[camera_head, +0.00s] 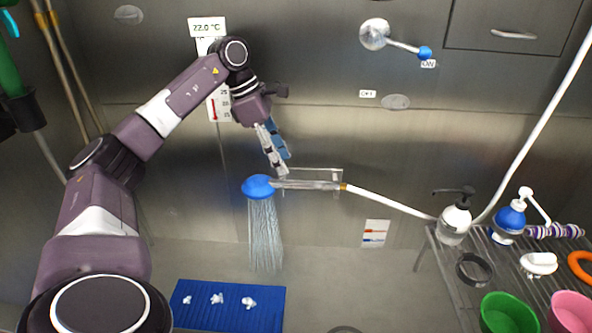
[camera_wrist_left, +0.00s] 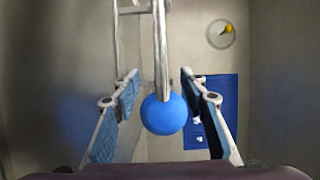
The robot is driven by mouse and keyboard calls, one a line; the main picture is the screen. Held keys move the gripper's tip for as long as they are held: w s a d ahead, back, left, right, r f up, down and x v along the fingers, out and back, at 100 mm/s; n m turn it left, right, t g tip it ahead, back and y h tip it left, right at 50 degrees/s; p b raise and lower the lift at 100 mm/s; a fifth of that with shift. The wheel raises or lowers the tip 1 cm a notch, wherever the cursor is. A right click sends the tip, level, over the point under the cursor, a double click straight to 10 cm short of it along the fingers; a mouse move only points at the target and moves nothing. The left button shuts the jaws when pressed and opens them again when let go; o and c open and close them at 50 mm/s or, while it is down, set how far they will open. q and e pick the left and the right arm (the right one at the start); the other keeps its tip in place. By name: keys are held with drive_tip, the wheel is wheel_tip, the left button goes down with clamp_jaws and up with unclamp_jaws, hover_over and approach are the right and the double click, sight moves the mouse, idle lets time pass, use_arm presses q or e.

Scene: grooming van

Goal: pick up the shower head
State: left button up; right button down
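The shower head (camera_head: 257,187) has a round blue head and a metal handle (camera_head: 308,185), which lies along a wall bracket (camera_head: 338,174). A white hose runs off to the right, and water streams down from the blue head. My left gripper (camera_head: 283,165) is just above the handle near the blue head. In the left wrist view my left gripper (camera_wrist_left: 160,77) is open, with the fingers apart on either side of the handle and the blue head (camera_wrist_left: 164,115). Neither finger visibly touches it. My right gripper is not in view.
A wall lever (camera_head: 402,45) with a blue knob points to the ON label. A blue mat (camera_head: 200,318) with small white pieces lies below. A wire rack (camera_head: 460,310) at the right carries pump bottles (camera_head: 455,222), a green bowl (camera_head: 507,313) and a pink bowl (camera_head: 572,312).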

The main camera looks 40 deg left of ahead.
sight(295, 181)
use_arm(q)
drive_tip(key=shift+w+r, duration=0.1)
drive_tip(key=shift+d+p+x, duration=0.15)
drive_tip(key=shift+x, duration=1.7)
drive_tip(key=shift+d+p+x, duration=0.1)
drive_tip(key=shift+p+x, duration=0.05)
drive_tip(key=shift+x, duration=1.75)
drive_tip(key=shift+r, duration=0.1)
clamp_jaws()
